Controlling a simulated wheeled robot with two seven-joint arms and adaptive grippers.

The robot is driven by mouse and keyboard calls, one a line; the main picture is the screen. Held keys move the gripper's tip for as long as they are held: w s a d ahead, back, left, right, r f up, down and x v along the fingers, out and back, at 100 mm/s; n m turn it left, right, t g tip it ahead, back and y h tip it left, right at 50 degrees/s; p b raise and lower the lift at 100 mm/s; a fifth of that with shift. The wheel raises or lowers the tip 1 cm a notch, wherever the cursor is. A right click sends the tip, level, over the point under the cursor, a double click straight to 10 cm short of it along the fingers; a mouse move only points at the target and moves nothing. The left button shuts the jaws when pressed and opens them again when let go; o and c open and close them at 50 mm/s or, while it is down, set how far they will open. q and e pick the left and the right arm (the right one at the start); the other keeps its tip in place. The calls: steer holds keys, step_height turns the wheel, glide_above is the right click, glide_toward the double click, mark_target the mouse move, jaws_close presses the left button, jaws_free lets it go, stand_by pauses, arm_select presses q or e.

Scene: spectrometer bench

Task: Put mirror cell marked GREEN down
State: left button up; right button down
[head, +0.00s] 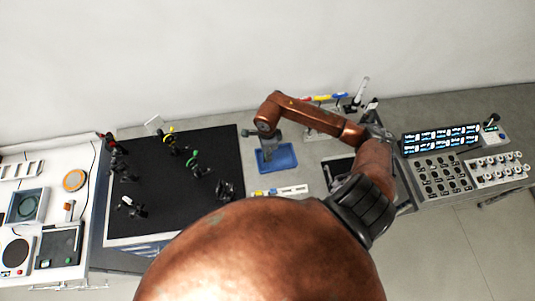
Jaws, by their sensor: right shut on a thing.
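My right gripper (266,146) points down over the blue tray (283,158), at the tray's left part. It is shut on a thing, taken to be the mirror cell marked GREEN. The cell is too small and too hidden by the gripper to make out, and I cannot tell whether it touches the tray. A green ring-shaped part (194,159) stands on the black breadboard (222,146) to the left of the gripper. My left gripper is not in view.
A yellow ring-shaped part (170,137) and several dark optic mounts stand on the breadboard. A white strip with coloured marks (285,191) lies in front of the tray. A rack with coloured labels (318,99) stands behind my right arm. Lit instrument panels (440,138) stand at right.

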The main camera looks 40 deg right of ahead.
steer(key=shift+f, duration=0.15)
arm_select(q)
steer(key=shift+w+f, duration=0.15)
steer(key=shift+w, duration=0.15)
arm_select(e)
steer(key=c, duration=2)
jaws_free()
steer(key=shift+r, duration=0.6)
arm_select(q)
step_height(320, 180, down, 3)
steer(key=b, duration=0.3)
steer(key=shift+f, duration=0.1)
arm_select(e)
step_height(320, 180, up, 11)
steer(key=shift+r, duration=0.1)
